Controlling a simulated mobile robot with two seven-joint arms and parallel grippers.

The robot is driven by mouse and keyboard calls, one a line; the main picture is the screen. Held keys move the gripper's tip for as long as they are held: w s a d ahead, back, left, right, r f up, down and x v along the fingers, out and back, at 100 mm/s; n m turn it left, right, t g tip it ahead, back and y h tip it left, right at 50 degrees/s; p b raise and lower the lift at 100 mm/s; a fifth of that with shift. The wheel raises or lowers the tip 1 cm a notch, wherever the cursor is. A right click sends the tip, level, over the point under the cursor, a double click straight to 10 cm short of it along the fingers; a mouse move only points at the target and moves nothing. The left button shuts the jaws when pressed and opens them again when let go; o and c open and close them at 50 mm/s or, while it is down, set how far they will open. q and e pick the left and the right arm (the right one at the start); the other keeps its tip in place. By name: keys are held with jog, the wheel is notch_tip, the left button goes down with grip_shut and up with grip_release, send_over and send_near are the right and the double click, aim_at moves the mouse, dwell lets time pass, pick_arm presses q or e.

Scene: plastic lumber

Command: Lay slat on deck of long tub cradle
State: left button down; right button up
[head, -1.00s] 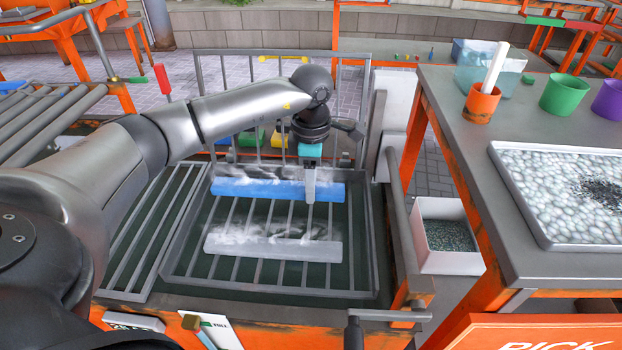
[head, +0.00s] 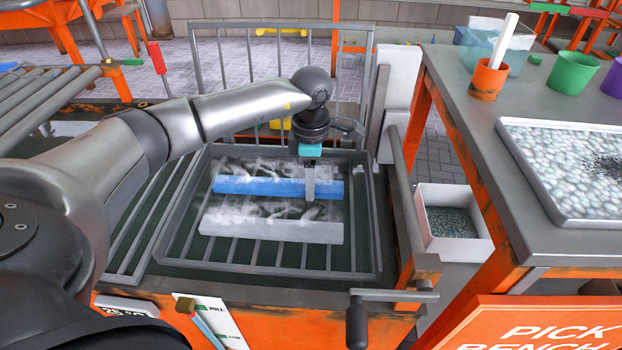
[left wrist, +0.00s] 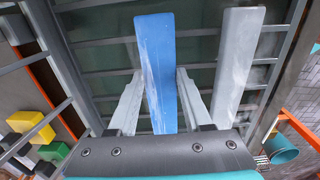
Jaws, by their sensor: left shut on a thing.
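My left gripper (head: 310,196) is shut on the blue slat (head: 245,186), right of its middle. The slat lies level, left to right, over the cradle's barred deck (head: 240,255); I cannot tell whether it touches the bars. A pale grey slat (head: 270,229) lies parallel in front of it, with a narrow gap. In the left wrist view, the blue slat (left wrist: 158,50) runs between my two fingers (left wrist: 159,78), with the pale slat (left wrist: 240,60) apart to the right. White mist or glare blurs both slats' tops. My right gripper is not in view.
An upright barred frame (head: 283,24) stands behind the deck. A roller conveyor (head: 45,105) is at the left. A white bin (head: 453,226) stands right, beside a bench with a pebble tray (head: 575,170). The deck's front bars are clear.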

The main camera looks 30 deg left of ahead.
pick_arm(q)
jog(key=shift+f+b, duration=0.45)
jog(key=shift+f, duration=0.2)
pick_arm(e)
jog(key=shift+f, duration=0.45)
pick_arm(q)
jog(key=shift+c, duration=1.2)
grip_release()
jog(key=shift+r, duration=0.2)
notch_tip(320, 180, up, 15)
jog(key=p, duration=0.5)
jog(key=shift+p, duration=0.4)
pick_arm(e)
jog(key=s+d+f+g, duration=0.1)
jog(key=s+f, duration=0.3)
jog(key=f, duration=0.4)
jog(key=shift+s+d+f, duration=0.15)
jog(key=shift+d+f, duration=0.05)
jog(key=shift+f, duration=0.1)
pick_arm(q)
jog(key=shift+f, duration=0.1)
